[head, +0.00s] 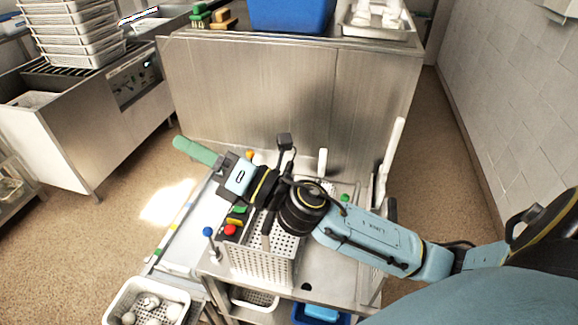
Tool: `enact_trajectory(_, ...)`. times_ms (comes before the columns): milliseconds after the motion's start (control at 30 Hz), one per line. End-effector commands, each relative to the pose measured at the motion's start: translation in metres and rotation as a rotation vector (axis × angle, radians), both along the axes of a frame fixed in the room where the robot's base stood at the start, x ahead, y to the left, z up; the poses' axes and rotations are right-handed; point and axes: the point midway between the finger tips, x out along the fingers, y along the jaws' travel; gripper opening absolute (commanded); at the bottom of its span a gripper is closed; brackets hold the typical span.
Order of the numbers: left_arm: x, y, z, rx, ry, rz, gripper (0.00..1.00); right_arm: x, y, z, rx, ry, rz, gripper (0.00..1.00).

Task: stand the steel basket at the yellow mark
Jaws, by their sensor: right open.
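The steel basket (262,266) is a grey perforated box standing upright on the steel cart top, near its front. My right arm reaches in from the right over it and covers part of its opening. My right gripper (228,172) is open beyond the basket, pointing to the upper left. A green rounded piece (196,150) shows at its end; I cannot tell whether it is part of the gripper. Small coloured strips line the left ledge, and a yellow mark (187,205) seems to be among them. My left gripper is not in view.
Red (230,230) and blue (208,231) knobs stand left of the basket. A white basket with pale balls (123,301) is at the lower left. A steel cabinet (290,90) stands behind the cart. The ledge left of the knobs looks mostly clear.

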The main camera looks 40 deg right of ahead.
Motion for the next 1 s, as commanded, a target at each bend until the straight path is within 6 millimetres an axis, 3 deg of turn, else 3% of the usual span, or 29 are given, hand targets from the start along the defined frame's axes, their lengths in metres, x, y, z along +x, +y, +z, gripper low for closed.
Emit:
enact_trajectory(67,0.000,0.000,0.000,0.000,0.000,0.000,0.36,-0.005,0.024,0.003,-0.277,-0.196,0.104,0.44)
enact_trajectory(133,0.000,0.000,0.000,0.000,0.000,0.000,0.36,-0.013,0.039,-0.008,-0.525,-0.359,0.198,0.44)
enact_trajectory(267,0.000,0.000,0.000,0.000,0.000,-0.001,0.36,-0.019,0.043,-0.048,-0.993,-0.630,0.386,0.44)
enact_trajectory(367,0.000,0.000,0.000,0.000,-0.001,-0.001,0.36,-0.015,0.017,-0.087,-1.352,-0.788,0.549,0.44)
enact_trajectory(500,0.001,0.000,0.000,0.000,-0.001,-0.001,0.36,-0.002,-0.052,-0.128,-1.793,-0.903,0.808,0.44)
enact_trajectory(600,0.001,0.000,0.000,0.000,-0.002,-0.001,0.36,0.006,-0.107,-0.141,-2.025,-0.908,0.987,0.44)
enact_trajectory(700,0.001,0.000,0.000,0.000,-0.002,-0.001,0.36,0.010,-0.150,-0.144,-2.170,-0.881,1.128,0.44)
enact_trajectory(833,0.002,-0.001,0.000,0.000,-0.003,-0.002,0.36,0.011,-0.180,-0.142,-2.256,-0.849,1.231,0.44)
enact_trajectory(1000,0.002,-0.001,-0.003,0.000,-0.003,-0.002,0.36,0.012,-0.186,-0.149,-2.275,-0.838,1.258,0.44)
